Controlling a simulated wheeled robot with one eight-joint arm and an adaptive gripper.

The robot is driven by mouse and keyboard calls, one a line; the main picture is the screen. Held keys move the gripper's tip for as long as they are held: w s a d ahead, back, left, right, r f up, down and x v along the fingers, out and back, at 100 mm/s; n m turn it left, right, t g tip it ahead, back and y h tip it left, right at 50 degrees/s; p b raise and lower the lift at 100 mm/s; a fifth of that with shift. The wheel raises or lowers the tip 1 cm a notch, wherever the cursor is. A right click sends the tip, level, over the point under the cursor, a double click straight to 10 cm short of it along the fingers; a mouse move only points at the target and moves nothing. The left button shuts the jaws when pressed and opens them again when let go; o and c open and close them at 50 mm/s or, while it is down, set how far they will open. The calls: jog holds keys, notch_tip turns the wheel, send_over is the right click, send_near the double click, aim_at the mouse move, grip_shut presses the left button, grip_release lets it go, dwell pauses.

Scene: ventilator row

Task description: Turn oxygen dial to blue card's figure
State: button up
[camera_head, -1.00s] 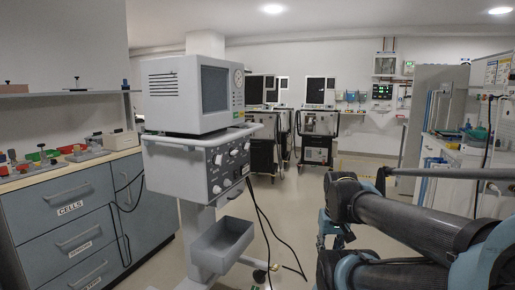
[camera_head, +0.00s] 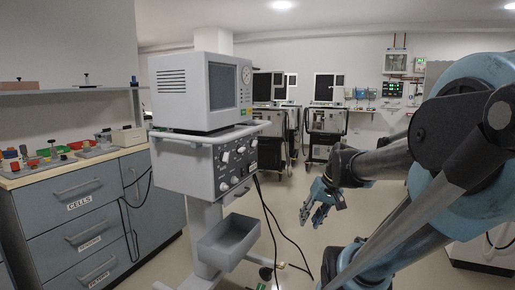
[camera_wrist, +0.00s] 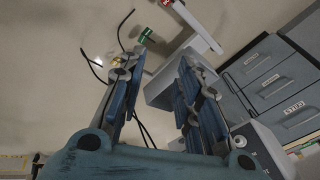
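The nearest ventilator (camera_head: 203,92) stands left of centre in the head view, with a screen on top. Its control panel (camera_head: 232,168) carries several pale round dials (camera_head: 225,156) on the right-hand face. I cannot read their labels or tell which is the oxygen dial. No blue card can be made out. My gripper (camera_head: 322,203) is right of the ventilator, apart from it, with its fingers spread and empty. In the wrist view my gripper (camera_wrist: 160,68) also shows open, with nothing between the fingers.
Grey drawers (camera_head: 85,218) under a bench stand at the left. A grey bin (camera_head: 228,240) hangs low on the ventilator, and dark cables (camera_head: 270,225) run down to the floor beside it. More ventilators (camera_head: 325,115) stand at the back. Floor between them and my arm is clear.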

jog(key=w+a+r+n+y, duration=0.1)
jog(key=w+a+r+y, duration=0.3)
jog(key=w, duration=0.6)
jog(key=n+t+y, duration=0.2)
jog(key=t+y, duration=0.2)
jog(key=y, duration=0.5)
send_near(255, 143)
jog(key=x, duration=0.8)
jog(key=shift+w+a+f, duration=0.2)
jog(key=shift+w+f, duration=0.1)
jog(key=shift+w, duration=0.05)
grip_shut()
